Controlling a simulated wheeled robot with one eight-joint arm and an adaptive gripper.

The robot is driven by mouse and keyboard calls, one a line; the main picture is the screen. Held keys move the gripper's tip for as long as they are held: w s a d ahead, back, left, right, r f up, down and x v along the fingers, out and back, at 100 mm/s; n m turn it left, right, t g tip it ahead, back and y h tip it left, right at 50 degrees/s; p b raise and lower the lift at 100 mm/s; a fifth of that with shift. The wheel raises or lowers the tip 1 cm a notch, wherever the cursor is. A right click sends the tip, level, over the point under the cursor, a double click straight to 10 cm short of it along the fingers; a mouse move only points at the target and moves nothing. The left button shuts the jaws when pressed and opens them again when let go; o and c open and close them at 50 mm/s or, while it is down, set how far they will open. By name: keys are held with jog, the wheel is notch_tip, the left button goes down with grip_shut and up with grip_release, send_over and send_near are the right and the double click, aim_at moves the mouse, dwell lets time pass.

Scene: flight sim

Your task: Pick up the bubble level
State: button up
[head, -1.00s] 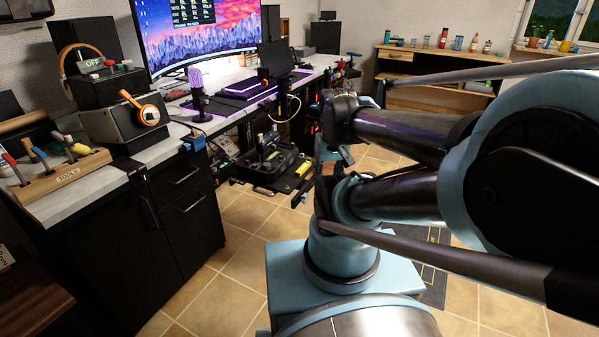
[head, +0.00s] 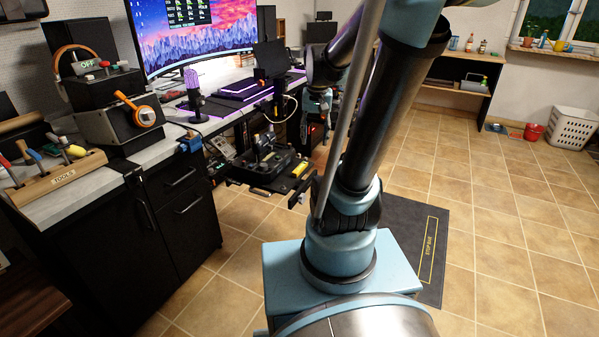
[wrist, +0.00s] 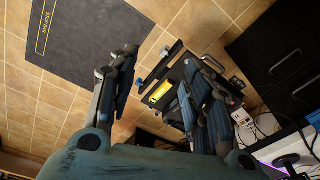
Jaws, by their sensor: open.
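The bubble level looks to be the small yellow bar (head: 301,168) on a low black tray beside the desk. In the wrist view the yellow bar (wrist: 159,92) lies on the dark tray, seen between my gripper's two fingers. My gripper (wrist: 160,65) is open and empty, with its fingers spread wide. In the head view my gripper (head: 318,103) hangs at the arm's end, above and beyond the tray, small and partly hidden by my arm. The gap between gripper and bar cannot be judged exactly, but they are apart.
The black tray (head: 245,176) also holds a dark tool. The desk (head: 225,125) with a monitor, microphone and keyboard stands behind it. A black cabinet (head: 180,220) is on the left. A dark floor mat (head: 412,230) lies at right, with open tiled floor around it.

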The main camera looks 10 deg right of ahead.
jog(key=w+f+m, duration=0.2)
jog(key=w, duration=1.4)
jog(key=m+g, duration=0.1)
jog(key=m, duration=0.2)
send_near(300, 167)
jog(key=f, duration=0.1)
jog(key=w+f, duration=0.1)
jog(key=f, duration=0.1)
jog(key=shift+w, duration=0.1)
jog(key=shift+s+f, duration=0.1)
jog(key=shift+f, duration=1.3)
jog(key=shift+s+f, duration=0.15)
jog(key=shift+f, duration=1.3)
grip_shut()
